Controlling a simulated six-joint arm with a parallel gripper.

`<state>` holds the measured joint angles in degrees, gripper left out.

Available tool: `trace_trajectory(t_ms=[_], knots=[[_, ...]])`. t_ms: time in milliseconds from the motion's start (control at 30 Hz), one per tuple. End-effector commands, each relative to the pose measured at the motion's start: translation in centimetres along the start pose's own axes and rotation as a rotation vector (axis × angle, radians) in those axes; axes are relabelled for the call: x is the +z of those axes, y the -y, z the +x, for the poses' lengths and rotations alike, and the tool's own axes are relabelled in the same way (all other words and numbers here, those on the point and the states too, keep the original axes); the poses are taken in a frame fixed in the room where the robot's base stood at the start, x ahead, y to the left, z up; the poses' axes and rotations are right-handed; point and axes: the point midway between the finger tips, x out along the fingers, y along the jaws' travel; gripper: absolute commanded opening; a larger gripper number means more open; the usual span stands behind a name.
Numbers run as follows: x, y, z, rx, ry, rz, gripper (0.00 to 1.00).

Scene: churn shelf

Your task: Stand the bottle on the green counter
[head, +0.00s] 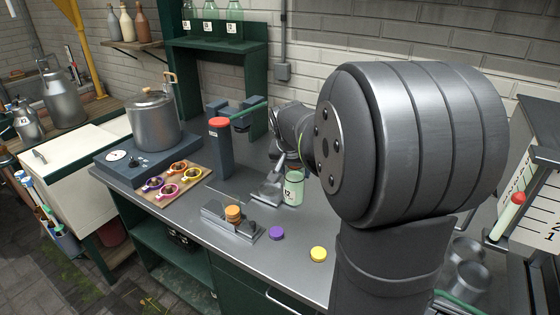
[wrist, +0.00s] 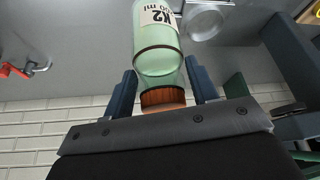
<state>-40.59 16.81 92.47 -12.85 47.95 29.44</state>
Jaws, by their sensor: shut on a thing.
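The bottle (head: 294,187) is pale green glass with a white label. It also shows in the wrist view (wrist: 157,58), with its brown cap towards my gripper. My gripper (wrist: 164,88) is shut on the bottle's neck, one blue finger on each side. In the head view my arm hides most of my gripper. The bottle hangs upright at or just above the grey top of the green counter (head: 335,255); I cannot tell whether its base touches.
A rack with an orange stack (head: 233,213), a purple disc (head: 277,233) and a yellow disc (head: 318,254) are on the counter near the bottle. A dark post with a red top (head: 220,148) and a large pot (head: 154,120) stand left. Several bottles line a green shelf (head: 218,45) behind.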

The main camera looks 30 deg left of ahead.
Motion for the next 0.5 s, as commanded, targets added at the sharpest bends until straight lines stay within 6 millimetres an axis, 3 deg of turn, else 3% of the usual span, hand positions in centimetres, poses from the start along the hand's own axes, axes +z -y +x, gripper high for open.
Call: trace_trajectory(t_ms=[200, 500], knots=[[5.2, -4.5, -3.1, 0.042, -0.003, 0.091, 0.33], [12.8, -9.8, -5.7, 0.098, -0.007, 0.208, 0.33]])
